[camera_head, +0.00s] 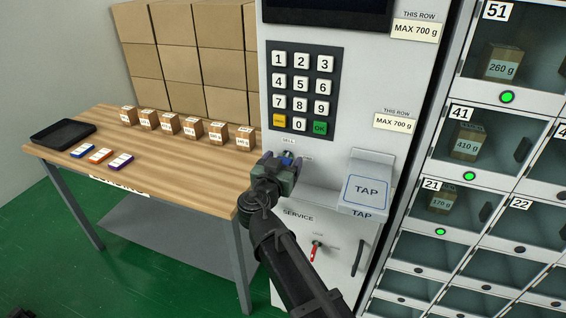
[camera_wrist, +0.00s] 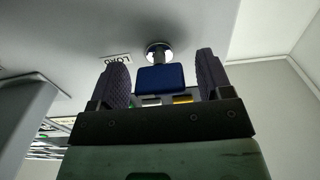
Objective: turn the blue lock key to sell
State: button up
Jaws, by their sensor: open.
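The blue lock key (camera_wrist: 161,78) sits in a round silver lock (camera_wrist: 158,50) on the machine's pale front panel. In the wrist view its blue head lies between the two dark padded fingers of my gripper (camera_wrist: 161,82), with a gap on each side. The fingers are open around the key and do not appear to touch it. In the head view my gripper (camera_head: 279,161) is at the panel below the keypad, and only a bit of the blue key (camera_head: 288,157) shows. A "SELL" label (camera_head: 289,141) is just above it. The "LOAD" label (camera_wrist: 115,60) shows beside the lock.
The keypad (camera_head: 301,88) is above my gripper, and the TAP reader (camera_head: 366,190) juts out to the right. A red service key (camera_head: 316,251) is below. A wooden table (camera_head: 190,165) with small boxes stands left. Glass-fronted lockers (camera_head: 500,130) are at right.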

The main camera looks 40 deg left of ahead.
jog(key=c, duration=0.9)
jog(key=shift+n, duration=0.4)
jog(key=n, duration=0.3)
jog(key=shift+n, duration=0.4)
jog(key=n, duration=0.4)
jog(key=shift+n, duration=0.3)
jog(key=n, duration=0.8)
jog(key=shift+n, duration=0.3)
